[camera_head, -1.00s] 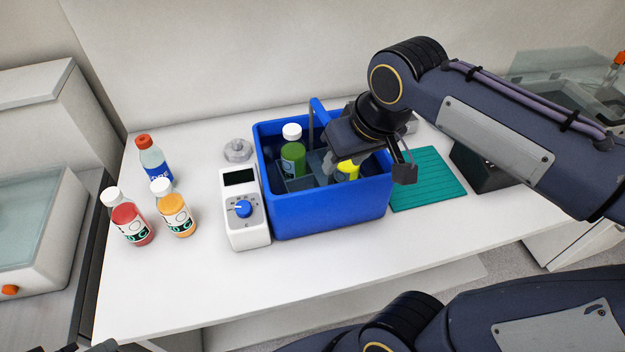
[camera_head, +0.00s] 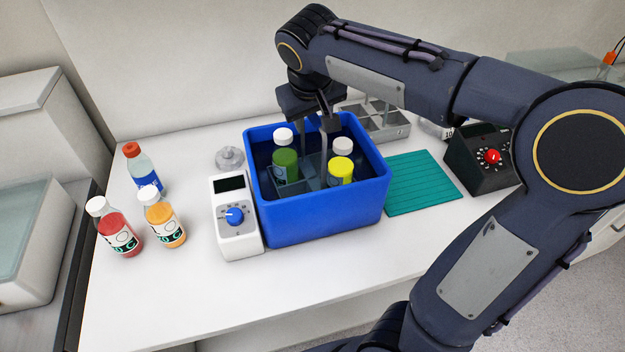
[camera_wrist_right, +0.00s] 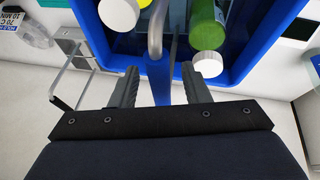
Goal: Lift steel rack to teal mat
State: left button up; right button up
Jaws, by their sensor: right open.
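My right gripper (camera_head: 317,122) is over the tub's back part, fingers pointing down. In the right wrist view, its open fingers (camera_wrist_right: 160,92) straddle the blue grip, which does not look clamped. The teal mat (camera_head: 424,184) lies bare, right of the tub. My left gripper is not in view.
A grey compartment rack (camera_head: 385,126) stands behind the tub. A black box with a red knob (camera_head: 492,156) is right of the mat. A white device with a blue knob (camera_head: 236,220) stands left of the tub. Three bottles (camera_head: 152,215) stand farther left.

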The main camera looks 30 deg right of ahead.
jog(key=shift+w+d+f, duration=0.15)
jog(key=shift+w+f, duration=0.1)
jog(key=shift+f, duration=0.4)
grip_shut()
jog(key=shift+r, duration=0.15)
notch_tip(320, 180, up, 10)
jog(key=shift+f, duration=0.1)
jog(key=shift+p, duration=0.3)
notch_tip(320, 180, up, 6)
jog(key=p, duration=0.5)
jog(key=shift+f, duration=0.2)
